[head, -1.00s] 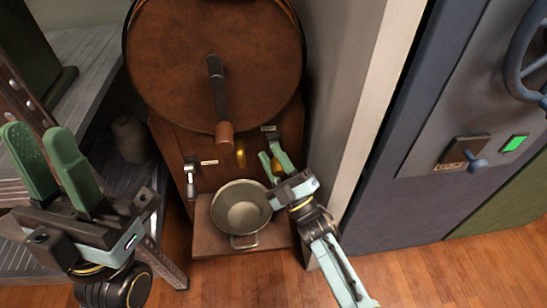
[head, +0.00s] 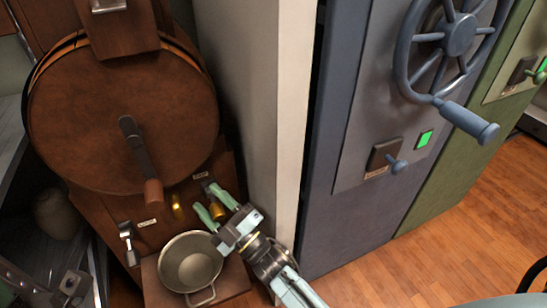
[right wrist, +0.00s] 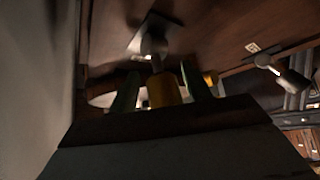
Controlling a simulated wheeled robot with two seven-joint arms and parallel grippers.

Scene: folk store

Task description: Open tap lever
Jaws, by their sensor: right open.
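The wooden dispenser has a large round brown drum (head: 120,115) with a crank handle (head: 140,155). Below it, the right tap lever, with a brass-coloured grip (head: 218,211), sits between the fingers of my right gripper (head: 215,205). In the right wrist view, the lever's grey stem (right wrist: 154,45) rises from a plate, and its yellow grip (right wrist: 162,90) is between the two open green fingers (right wrist: 160,88). Contact cannot be told. A second lever (head: 127,240) is at the left, with a brass spout (head: 177,205) between them. My left gripper is out of view.
A metal pot (head: 190,262) stands on a wooden ledge (head: 150,285) below the spout. A pale wall post (head: 270,110) is close on the right. Beyond it is a blue-grey safe door (head: 345,170) with a wheel handle (head: 457,35). Wooden floor (head: 400,270) is clear at lower right.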

